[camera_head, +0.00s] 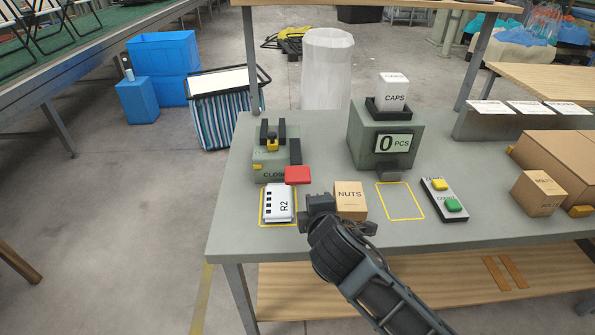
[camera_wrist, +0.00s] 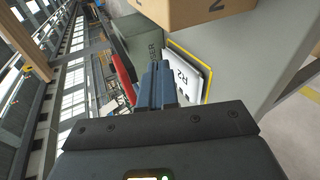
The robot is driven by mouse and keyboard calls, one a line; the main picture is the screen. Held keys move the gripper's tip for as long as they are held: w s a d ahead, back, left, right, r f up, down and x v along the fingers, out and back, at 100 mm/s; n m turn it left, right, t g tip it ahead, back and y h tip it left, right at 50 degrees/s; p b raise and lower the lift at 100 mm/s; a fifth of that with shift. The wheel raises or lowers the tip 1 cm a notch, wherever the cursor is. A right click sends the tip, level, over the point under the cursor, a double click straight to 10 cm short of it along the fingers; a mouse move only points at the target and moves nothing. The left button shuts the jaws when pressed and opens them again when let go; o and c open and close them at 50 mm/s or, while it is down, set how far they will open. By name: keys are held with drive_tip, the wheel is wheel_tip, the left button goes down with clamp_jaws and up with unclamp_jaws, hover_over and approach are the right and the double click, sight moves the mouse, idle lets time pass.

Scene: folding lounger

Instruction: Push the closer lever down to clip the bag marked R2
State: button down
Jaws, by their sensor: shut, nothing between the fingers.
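The closer (camera_head: 272,165) is a green-grey box with a black frame and arm, on the left part of the table. Its lever ends in a red pad (camera_head: 298,175) at the front right, which sticks up above the table. The white bag marked R2 (camera_head: 279,203) lies in a yellow outline just in front of the closer. My gripper (camera_head: 314,203) is shut and empty, right of the bag and a little nearer than the red pad, apart from it. In the wrist view the shut fingers (camera_wrist: 158,84) lie between the red pad (camera_wrist: 123,77) and the R2 bag (camera_wrist: 186,70).
A NUTS box (camera_head: 350,201) stands just right of my gripper. Behind it is a counter (camera_head: 386,145) reading 0 PCS with a CAPS box (camera_head: 393,92) on top. An empty yellow outline (camera_head: 400,201) and a button box (camera_head: 444,199) are further right. The table's left end is clear.

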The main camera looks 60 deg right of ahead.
drive_tip(key=d+r+m+g+p, duration=0.1)
drive_tip(key=d+r+m+g, duration=0.3)
drive_tip(key=d+m, duration=0.65)
drive_tip(key=d+r+m+g+p, duration=0.2)
drive_tip(key=d+r+m, duration=0.5)
drive_tip(key=m, duration=0.7)
drive_tip(key=m+g+y+p, duration=0.2)
drive_tip(key=m+y, duration=0.8)
drive_tip(key=y, duration=0.1)
approach(300, 172)
drive_tip(key=shift+a+r, duration=0.25)
drive_tip(key=shift+r, duration=0.05)
drive_tip(key=shift+f, duration=0.1)
drive_tip(key=f+b, duration=0.6)
drive_tip(key=b, duration=0.1)
drive_tip(key=shift+w+a+f, duration=0.3)
drive_tip(key=shift+f, duration=0.1)
